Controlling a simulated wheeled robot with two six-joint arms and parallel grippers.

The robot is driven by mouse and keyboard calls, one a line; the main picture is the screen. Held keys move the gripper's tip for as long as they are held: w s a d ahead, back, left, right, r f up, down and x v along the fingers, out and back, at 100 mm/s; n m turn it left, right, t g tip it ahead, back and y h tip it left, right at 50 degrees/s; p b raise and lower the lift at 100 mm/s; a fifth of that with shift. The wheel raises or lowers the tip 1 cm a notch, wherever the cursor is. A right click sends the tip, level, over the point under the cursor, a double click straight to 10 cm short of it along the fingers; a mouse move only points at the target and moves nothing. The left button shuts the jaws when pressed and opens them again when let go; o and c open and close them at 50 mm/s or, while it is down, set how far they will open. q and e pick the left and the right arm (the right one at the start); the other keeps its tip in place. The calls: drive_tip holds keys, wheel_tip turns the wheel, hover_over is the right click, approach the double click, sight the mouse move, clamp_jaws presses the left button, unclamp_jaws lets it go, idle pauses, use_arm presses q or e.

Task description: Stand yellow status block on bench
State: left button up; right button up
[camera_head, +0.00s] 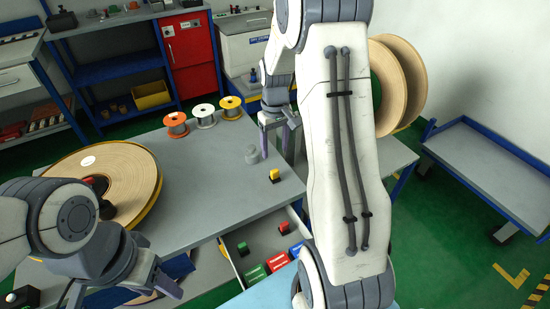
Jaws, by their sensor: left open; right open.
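A small yellow block (274,174) with a dark lower part stands on the grey bench (215,185), near its right edge. It looks upright and nothing holds it. My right gripper (278,139) is open and empty, beyond the block in the picture and apart from it. My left gripper (122,292) is open at the lower left, by the bench's front edge and far from the block. The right arm hides part of the scene right of the block.
A large tape reel (146,170) lies at the bench's left. Several small spools (204,115) and a grey cylinder (252,154) stand farther back. Bench space left of the block is clear.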

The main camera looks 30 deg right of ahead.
drive_tip(key=s+a+r+n, duration=0.2)
drive_tip(key=s+a+r, duration=0.1)
drive_tip(key=a, duration=0.5)
drive_tip(key=s+a+r+n, duration=0.1)
drive_tip(key=s+a+r, duration=0.25)
drive_tip(key=a, duration=0.55)
drive_tip(key=s+a+r+n, duration=0.1)
drive_tip(key=s+a+n, duration=0.1)
drive_tip(key=s+a, duration=0.3)
drive_tip(key=s+a+r+n+y, duration=0.1)
drive_tip(key=s+a, duration=0.4)
drive_tip(key=s, duration=0.8)
drive_tip(key=shift+s+a+n, duration=0.2)
drive_tip(key=shift+n, duration=0.7)
drive_tip(key=shift+r, duration=0.1)
